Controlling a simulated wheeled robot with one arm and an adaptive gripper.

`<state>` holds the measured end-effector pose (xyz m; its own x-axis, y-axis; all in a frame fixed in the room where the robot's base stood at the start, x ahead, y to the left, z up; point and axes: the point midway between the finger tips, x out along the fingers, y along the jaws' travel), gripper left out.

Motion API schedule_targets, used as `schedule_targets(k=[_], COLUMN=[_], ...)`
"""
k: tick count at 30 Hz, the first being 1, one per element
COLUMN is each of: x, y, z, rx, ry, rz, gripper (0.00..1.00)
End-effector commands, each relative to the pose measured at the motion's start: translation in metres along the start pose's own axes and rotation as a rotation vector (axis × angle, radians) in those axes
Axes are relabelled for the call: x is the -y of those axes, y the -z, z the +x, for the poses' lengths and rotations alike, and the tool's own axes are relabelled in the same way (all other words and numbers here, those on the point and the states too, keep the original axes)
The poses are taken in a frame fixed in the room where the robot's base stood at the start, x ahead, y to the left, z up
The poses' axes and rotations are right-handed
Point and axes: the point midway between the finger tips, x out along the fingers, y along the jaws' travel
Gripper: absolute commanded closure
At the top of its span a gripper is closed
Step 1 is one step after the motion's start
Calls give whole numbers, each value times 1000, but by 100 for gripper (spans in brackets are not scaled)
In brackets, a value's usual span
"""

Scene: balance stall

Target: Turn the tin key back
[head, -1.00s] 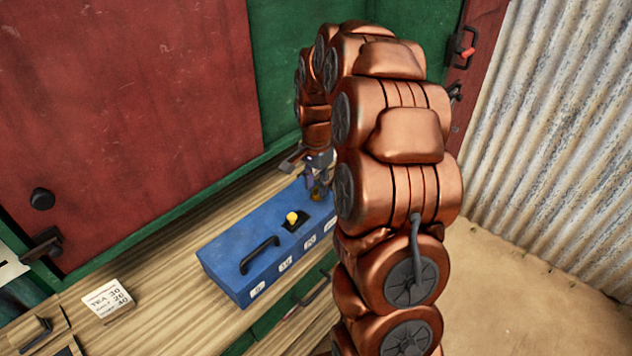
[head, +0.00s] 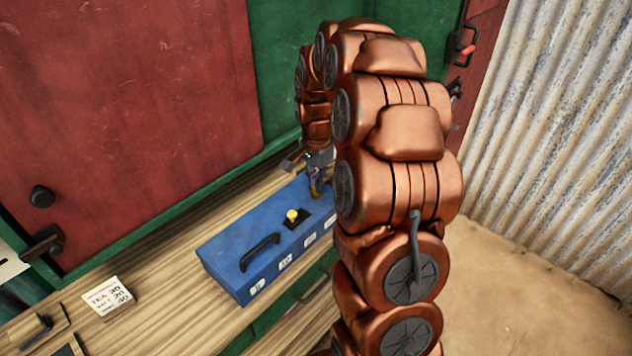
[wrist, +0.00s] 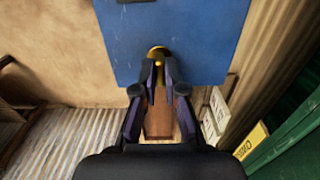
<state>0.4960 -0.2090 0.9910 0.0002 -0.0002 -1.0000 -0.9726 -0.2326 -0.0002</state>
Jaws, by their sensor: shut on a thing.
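The blue tin (head: 232,259) lies on the wooden counter, with a black handle and a yellow knob (head: 292,215) on a black plate on its lid. In the wrist view the tin (wrist: 185,45) fills the top middle. The brass-yellow key (wrist: 158,51) shows at the tin's near edge, between my fingertips. My gripper (wrist: 159,66) is shut on the key. In the head view my gripper (head: 317,188) is at the tin's far right end, partly behind my arm, and the key's angle cannot be made out.
Corrugated metal (head: 555,120) is at the right.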

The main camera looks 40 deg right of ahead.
Motion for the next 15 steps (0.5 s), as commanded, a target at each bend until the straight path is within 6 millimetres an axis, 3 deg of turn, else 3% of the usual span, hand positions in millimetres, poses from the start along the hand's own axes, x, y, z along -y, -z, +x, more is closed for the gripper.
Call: schedule_targets(k=[8, 15], x=[0, 1], y=[0, 0], z=[4, 5], rx=[-1, -1], ry=[3, 4], rz=[-94, -282], gripper=[100, 100])
